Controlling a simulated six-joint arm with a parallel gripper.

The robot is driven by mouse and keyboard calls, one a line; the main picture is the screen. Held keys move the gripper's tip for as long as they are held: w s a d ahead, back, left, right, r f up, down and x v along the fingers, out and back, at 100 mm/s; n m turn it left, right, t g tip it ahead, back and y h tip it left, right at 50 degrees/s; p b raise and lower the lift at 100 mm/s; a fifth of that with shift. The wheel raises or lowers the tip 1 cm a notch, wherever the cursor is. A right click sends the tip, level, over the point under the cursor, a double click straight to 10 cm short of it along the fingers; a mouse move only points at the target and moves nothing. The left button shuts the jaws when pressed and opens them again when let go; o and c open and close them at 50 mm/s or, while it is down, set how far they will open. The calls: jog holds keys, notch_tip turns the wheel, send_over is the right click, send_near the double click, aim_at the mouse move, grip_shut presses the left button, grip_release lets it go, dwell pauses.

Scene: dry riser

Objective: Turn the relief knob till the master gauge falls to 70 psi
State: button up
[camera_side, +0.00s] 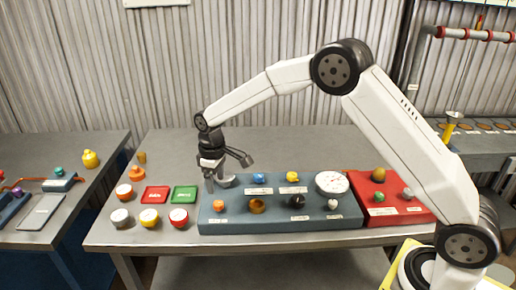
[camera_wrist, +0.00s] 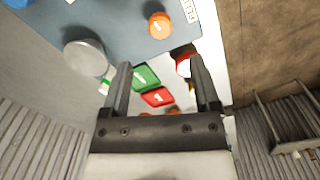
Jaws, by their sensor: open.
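A blue-grey panel (camera_side: 280,218) on the bench carries several coloured knobs and a round white gauge (camera_side: 332,183) at its back right. The gauge's needle and reading are too small to tell. Labels by the knobs are unreadable, so I cannot tell which is the relief knob. My gripper (camera_side: 213,186) is open, pointing down at the panel's left end. A grey round knob (camera_side: 225,181) is close by it; in the wrist view this knob (camera_wrist: 86,58) lies left of the fingers, outside them. An orange knob (camera_side: 219,205) sits in front; it also shows in the wrist view (camera_wrist: 160,25).
Red (camera_side: 155,194) and green (camera_side: 184,194) plates and several round pots, one red and white (camera_side: 179,216), stand left of the panel. A red box (camera_side: 385,205) with knobs adjoins its right end. The bench behind the panel is clear.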

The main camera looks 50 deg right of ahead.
aim_at(218, 203)
jog(key=shift+f, duration=0.15)
jog(key=shift+f, duration=3.75)
grip_shut()
